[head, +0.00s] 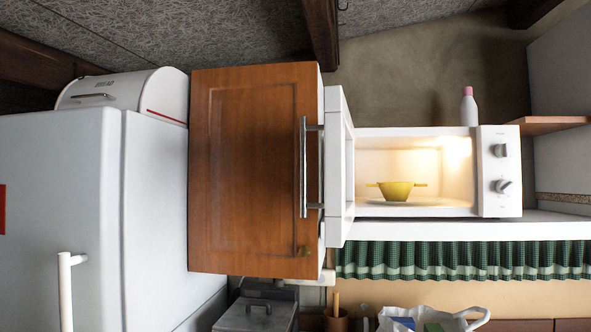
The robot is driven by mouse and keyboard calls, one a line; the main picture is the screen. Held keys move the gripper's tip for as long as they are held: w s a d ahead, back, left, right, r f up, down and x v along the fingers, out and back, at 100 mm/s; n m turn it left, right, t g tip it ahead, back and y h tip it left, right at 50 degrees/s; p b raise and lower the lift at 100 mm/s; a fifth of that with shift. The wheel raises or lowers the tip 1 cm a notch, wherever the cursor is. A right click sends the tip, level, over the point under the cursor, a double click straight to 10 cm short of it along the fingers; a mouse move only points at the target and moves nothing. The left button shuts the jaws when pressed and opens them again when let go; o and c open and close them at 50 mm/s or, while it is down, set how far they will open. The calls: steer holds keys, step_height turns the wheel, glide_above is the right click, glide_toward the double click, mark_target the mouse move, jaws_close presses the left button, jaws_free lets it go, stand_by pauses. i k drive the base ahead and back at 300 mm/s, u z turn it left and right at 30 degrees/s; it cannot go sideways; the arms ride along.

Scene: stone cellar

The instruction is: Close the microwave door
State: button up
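The white microwave (500,195) stands on a shelf right of centre, its lit inside facing me. Its door (337,222) is open, hinged on the left and swung out towards me, so I see it at a steep angle. A yellow two-handled pot (397,190) sits inside on the round plate. Two knobs (502,186) are on the panel at the right. My gripper is not in view.
A white fridge (60,210) is further left. A bottle (468,108) with a pink cap shows above the microwave. A green checked curtain (460,260) hangs below.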

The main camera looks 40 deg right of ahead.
mark_target(339, 206)
steer(key=z, duration=0.75)
steer(key=i, duration=0.65)
steer(key=z, duration=1.15)
steer(key=k, duration=0.7)
steer(key=u, duration=0.35)
